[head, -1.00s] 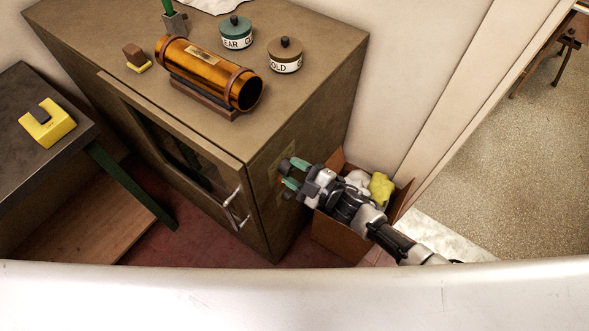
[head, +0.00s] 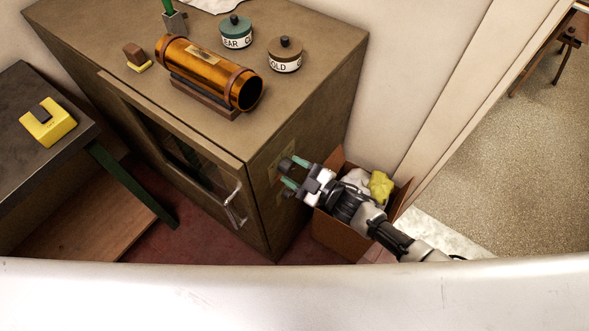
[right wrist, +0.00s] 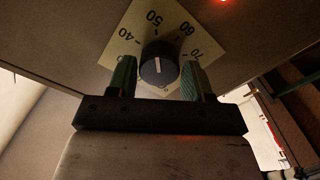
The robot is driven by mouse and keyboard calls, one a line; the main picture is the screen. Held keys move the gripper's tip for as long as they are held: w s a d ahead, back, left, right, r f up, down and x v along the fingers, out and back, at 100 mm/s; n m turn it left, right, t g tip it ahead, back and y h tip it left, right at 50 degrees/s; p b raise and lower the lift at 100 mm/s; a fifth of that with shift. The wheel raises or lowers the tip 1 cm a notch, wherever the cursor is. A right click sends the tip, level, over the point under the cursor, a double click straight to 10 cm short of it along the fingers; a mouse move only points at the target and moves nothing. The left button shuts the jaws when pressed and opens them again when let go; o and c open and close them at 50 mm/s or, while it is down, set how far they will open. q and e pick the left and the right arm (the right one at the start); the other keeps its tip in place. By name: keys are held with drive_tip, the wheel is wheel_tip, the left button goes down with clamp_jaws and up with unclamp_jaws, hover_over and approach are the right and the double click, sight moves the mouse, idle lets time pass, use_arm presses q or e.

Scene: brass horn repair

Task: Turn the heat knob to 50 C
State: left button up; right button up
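The heat knob (right wrist: 159,64) is round and black with a white pointer line. It sits on a pale dial plate (right wrist: 170,25) with numbers including 40, 50, 60 and 70. In the right wrist view the line points roughly at 50. In the head view the right gripper (head: 288,173) is at the right side of the brown cabinet (head: 310,125), hiding the knob. My left gripper is not in view.
A cardboard box (head: 340,238) with cloths stands beside the cabinet, below my right arm. An amber cylinder (head: 205,70) and two lidded jars (head: 236,33) (head: 285,56) are on the cabinet. A red light (right wrist: 224,1) glows above the dial.

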drive_tip(key=shift+o, duration=1.4)
drive_tip(key=shift+d, duration=0.1)
drive_tip(key=b+v, duration=0.1)
drive_tip(key=v, duration=0.9)
drive_tip(key=shift+s+d+b, duration=0.25)
drive_tip(key=shift+b, duration=0.15)
